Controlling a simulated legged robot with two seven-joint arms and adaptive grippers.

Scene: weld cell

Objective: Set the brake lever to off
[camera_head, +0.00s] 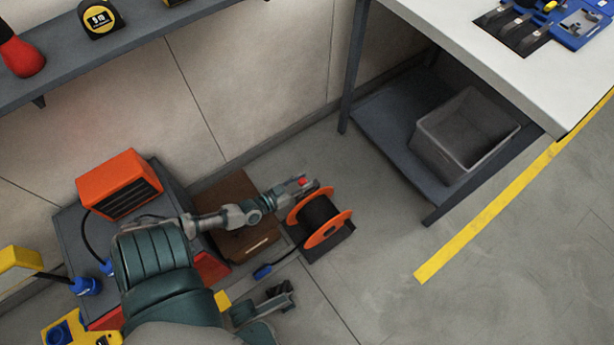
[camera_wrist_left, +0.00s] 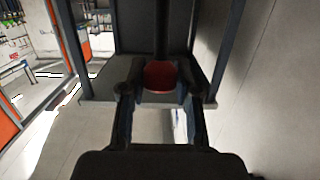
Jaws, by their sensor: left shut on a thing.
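A cable reel with orange flanges and a dark drum (camera_head: 320,216) stands on the floor in the head view. My left gripper (camera_head: 298,184) reaches to its upper left edge. A small red piece (camera_head: 304,181) shows at the fingertips; it looks like the brake lever's end. In the left wrist view, a red rounded piece (camera_wrist_left: 160,76) sits between the fingers of my left gripper (camera_wrist_left: 161,88), which are shut on it. The rest of the lever and its setting are hidden. My right gripper (camera_head: 274,297) appears low in the head view, apart from the reel; its jaw state is unclear.
An orange heater-like box (camera_head: 118,184) stands on a grey unit at left. A brown board (camera_head: 238,205) lies behind my left arm. A grey bin (camera_head: 466,133) sits on the shelf under the white table (camera_head: 440,20). The floor right of the reel is clear.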

